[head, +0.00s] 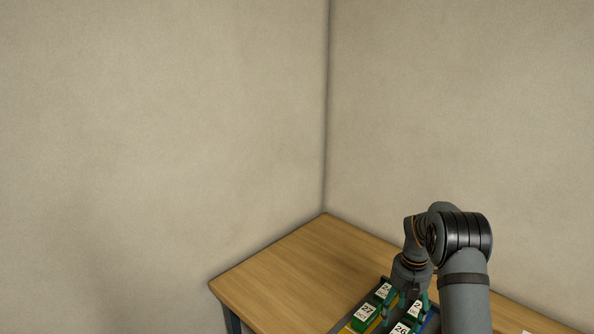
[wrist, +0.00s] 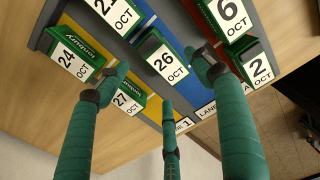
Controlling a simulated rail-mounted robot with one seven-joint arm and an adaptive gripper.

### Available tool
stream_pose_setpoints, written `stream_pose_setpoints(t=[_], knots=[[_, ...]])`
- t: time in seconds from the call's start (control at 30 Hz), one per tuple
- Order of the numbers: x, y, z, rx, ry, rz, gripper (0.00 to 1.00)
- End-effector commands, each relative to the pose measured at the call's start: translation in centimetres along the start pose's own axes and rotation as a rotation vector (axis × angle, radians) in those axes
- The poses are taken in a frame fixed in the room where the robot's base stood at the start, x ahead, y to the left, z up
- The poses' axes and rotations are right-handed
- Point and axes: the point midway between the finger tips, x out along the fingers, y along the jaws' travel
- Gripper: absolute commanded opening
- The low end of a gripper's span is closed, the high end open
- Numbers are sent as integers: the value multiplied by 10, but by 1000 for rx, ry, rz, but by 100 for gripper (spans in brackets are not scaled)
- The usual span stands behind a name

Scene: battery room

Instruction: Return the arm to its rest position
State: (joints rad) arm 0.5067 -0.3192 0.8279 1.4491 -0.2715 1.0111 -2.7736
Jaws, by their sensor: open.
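My gripper (head: 408,298) hangs low over the tray of dated blocks at the right of the head view. In the wrist view its three green fingers (wrist: 162,88) are spread open with nothing clamped between them. The block labelled 26 OCT (wrist: 161,60) shows between the fingertips; I cannot tell whether any finger touches it. The block labelled 27 OCT (wrist: 127,101) is beside the left finger. My arm is bent down to the tray, and its forearm hides part of the table.
The tray has yellow, blue and red lanes (wrist: 182,79). Blocks labelled 24 OCT (wrist: 72,60), 2 OCT (wrist: 259,68) and 6 OCT (wrist: 229,14) stand close around. The wooden table (head: 300,262) is bare at the back left, near two plain walls (head: 160,130). The space above is free.

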Motion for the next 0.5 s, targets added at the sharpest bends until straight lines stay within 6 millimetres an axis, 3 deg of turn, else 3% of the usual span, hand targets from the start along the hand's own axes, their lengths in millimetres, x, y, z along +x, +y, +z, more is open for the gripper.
stream_pose_setpoints(t=[0.37, 0.4, 0.5], knots=[[79, 0, -1, 0, 1, 0, 66], [66, 2, 1, 1, -5, 4, 66], [56, 1, 1, 0, -3, 3, 66]])
